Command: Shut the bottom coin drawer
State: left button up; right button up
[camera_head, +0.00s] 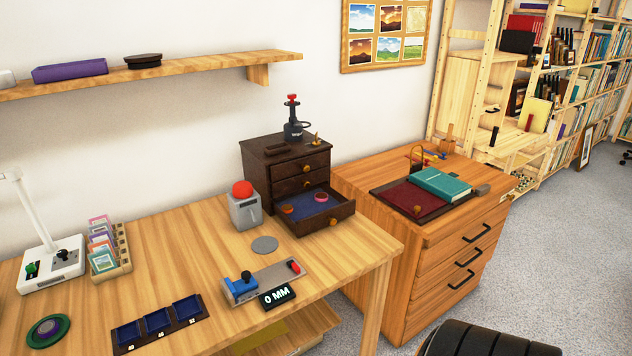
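A small dark brown coin cabinet (252,163) with several drawers stands at the back right of the wooden table. Its bottom drawer (318,215) is pulled out toward the front right, showing a blue lining and a round knob (333,222). The drawers above look shut. Neither of my grippers is in view.
A grey box with a red dome (245,205) stands just left of the open drawer. A grey disc (264,245) and a gauge reading 0 MM (278,297) lie in front. A larger wooden drawer unit (450,265) stands to the right.

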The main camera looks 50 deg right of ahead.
aim_at(313, 205)
jog(key=i+z, duration=0.45)
jog(key=i+j+z, duration=0.1)
jog(key=i+z, duration=0.15)
jog(key=z, duration=1.4)
